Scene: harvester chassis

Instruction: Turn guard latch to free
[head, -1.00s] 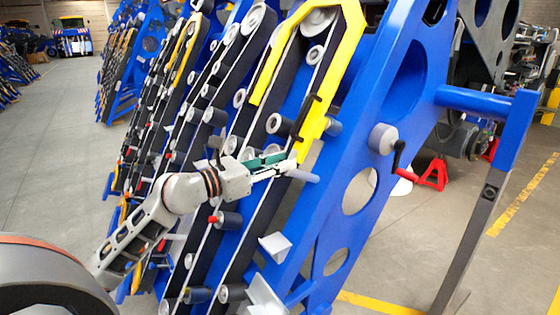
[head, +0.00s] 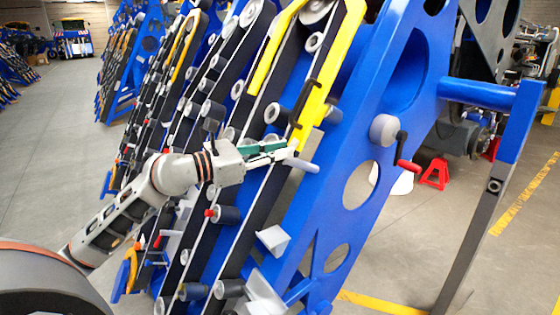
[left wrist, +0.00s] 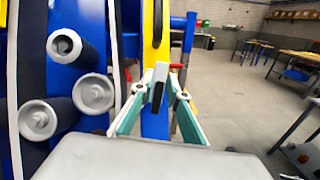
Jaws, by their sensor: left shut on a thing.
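The yellow guard (head: 320,95) runs down the front of the blue harvester frame, with a slim dark latch bar (head: 303,103) along its lower part. My left gripper (head: 290,152) reaches in from the left and has its fingertips at the lower end of the guard, just below the visible part of the bar. In the left wrist view the fingertips (left wrist: 160,78) are closed together around a small dark piece (left wrist: 157,97), which appears to be the latch's end. The yellow guard (left wrist: 156,25) stands directly behind them. The fingers hide most of the contact. My right gripper is not in view.
A light grey peg (head: 302,165) sticks out just below the fingertips. Rollers and black belts (head: 228,215) fill the left side. A red-tipped crank (head: 405,160) sits on the blue side plate (head: 345,125). Open floor (head: 75,130) lies at far left.

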